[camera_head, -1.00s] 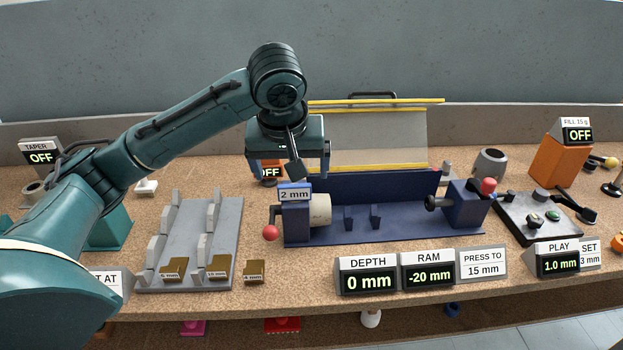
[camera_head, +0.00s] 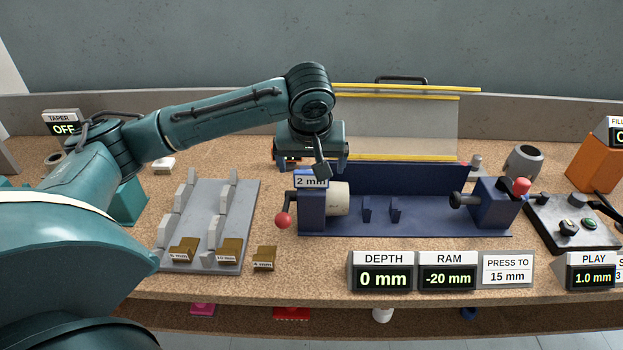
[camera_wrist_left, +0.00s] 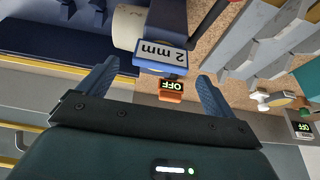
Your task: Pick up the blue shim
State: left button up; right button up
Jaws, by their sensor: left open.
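The blue shim (camera_head: 311,180) carries a white "2 mm" label and sits on top of the left block of the dark blue press (camera_head: 430,231). It also shows in the left wrist view (camera_wrist_left: 158,68), beside the cream cylinder. My left gripper (camera_head: 313,168) is open and empty, pointing down just above and behind the shim in the head view. In the left wrist view the open fingers (camera_wrist_left: 157,77) stand on either side of the shim's near end, with no clear contact. My right gripper is not in view.
Brown shims (camera_head: 264,258) lie at the front left, some on a grey rack (camera_head: 200,215). A red ball handle (camera_head: 283,220) sticks out left of the press. A clear guard with yellow edges (camera_head: 400,126) stands behind it. Display signs (camera_head: 383,274) line the front edge.

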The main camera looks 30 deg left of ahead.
aim_at(312, 173)
pick_arm(q)
jog(key=x, duration=0.3)
jog(key=shift+f, duration=0.35)
jog(key=c, duration=1.1)
